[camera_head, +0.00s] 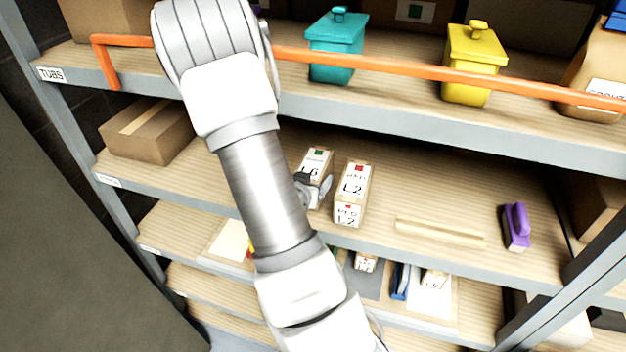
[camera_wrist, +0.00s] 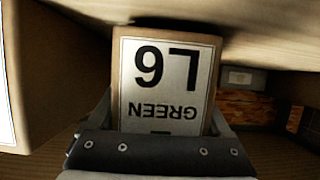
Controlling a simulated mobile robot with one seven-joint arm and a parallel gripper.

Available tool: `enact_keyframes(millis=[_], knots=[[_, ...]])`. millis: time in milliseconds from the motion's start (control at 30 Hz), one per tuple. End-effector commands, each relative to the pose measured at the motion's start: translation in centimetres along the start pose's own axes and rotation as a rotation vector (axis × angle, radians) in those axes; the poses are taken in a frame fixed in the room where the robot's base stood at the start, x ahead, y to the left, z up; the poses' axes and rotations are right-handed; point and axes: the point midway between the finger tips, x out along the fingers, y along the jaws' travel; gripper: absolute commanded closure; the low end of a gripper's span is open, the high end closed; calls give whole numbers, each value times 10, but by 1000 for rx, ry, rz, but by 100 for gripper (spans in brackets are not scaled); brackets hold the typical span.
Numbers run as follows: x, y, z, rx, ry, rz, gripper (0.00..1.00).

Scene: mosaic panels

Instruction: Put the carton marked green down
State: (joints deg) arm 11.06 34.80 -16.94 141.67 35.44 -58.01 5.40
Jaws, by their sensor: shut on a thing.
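The carton marked green (camera_head: 317,163) is on the middle shelf level in the head view, with a green square and "L6" on its label. In the wrist view the carton (camera_wrist: 165,80) fills the middle, its label reading "GREEN" and "L6" upside down. My gripper (camera_head: 318,188) is shut on this carton; in the wrist view the jaws (camera_wrist: 162,135) are around its near end. Whether the carton's base touches the shelf board (camera_head: 430,190) cannot be told. My arm hides part of the shelf left of it.
A carton marked red, "L2" (camera_head: 350,193), stands close on the right. A wooden strip (camera_head: 440,232) and a purple handled object (camera_head: 516,226) lie farther right. A brown box (camera_head: 148,131) is at the left. An orange rail (camera_head: 430,72) crosses the shelf above.

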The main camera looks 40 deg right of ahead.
Motion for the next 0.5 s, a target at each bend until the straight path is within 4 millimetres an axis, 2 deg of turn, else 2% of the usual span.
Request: enact_keyframes(millis=[500], knots=[[4,-1,7,3,5,-2,100]])
